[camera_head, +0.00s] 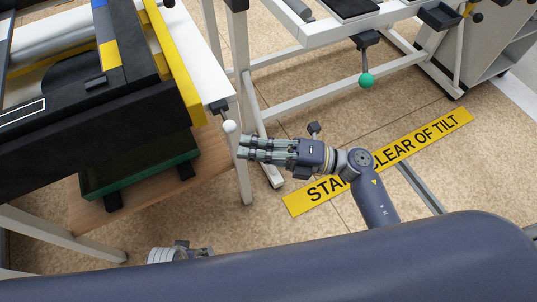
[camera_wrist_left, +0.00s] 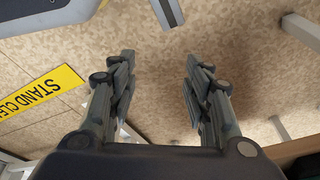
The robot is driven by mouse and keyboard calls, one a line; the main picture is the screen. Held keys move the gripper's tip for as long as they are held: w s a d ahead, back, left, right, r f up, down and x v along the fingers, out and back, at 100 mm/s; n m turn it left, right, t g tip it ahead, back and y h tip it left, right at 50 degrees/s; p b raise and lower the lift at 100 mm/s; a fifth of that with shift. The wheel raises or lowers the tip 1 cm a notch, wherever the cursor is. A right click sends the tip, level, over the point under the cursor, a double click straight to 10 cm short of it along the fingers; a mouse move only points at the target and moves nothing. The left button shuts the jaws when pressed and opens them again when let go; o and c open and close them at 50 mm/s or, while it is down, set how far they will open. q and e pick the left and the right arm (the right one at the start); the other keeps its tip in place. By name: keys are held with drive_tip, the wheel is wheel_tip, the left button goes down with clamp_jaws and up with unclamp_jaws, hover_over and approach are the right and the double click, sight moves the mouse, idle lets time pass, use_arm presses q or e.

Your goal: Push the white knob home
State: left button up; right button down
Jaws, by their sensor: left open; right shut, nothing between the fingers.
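The white knob (camera_head: 229,127) is a small ball on a short stem below a dark bracket at the corner of the white bench. My right gripper (camera_head: 241,147) is shut and empty. Its fingertips point left, just below and right of the knob in the head view; a small gap shows, but depth is hard to judge. In the left wrist view my left gripper (camera_wrist_left: 158,60) is open, with nothing between its fingers and speckled floor beyond. In the head view only a grey wrist part of my left arm shows at the bottom; its fingers are not clear.
A green knob (camera_head: 366,80) hangs from another bench's frame. A black machine with a yellow rail (camera_head: 174,62) and a green tray (camera_head: 140,175) stands at left. White legs (camera_head: 243,170) rise close to my right gripper. A yellow floor sign (camera_head: 445,128) lies on clear floor.

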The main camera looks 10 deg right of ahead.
sight(230, 127)
drive_tip(key=shift+w+a+r, duration=0.1)
drive_tip(key=shift+w+a, duration=0.15)
drive_tip(key=shift+w, duration=0.25)
use_arm(q)
drive_tip(key=r, duration=0.2)
drive_tip(key=shift+w+d+r+b, duration=0.15)
drive_tip(key=shift+w+r+b, duration=0.1)
drive_tip(key=shift+r+b, duration=0.1)
use_arm(e)
drive_tip(key=w, duration=0.2)
drive_tip(key=w+a, duration=0.1)
drive_tip(key=w, duration=0.1)
drive_tip(key=shift+r, duration=0.1)
use_arm(q)
drive_tip(key=shift+f, duration=0.1)
use_arm(e)
drive_tip(key=shift+a, duration=0.1)
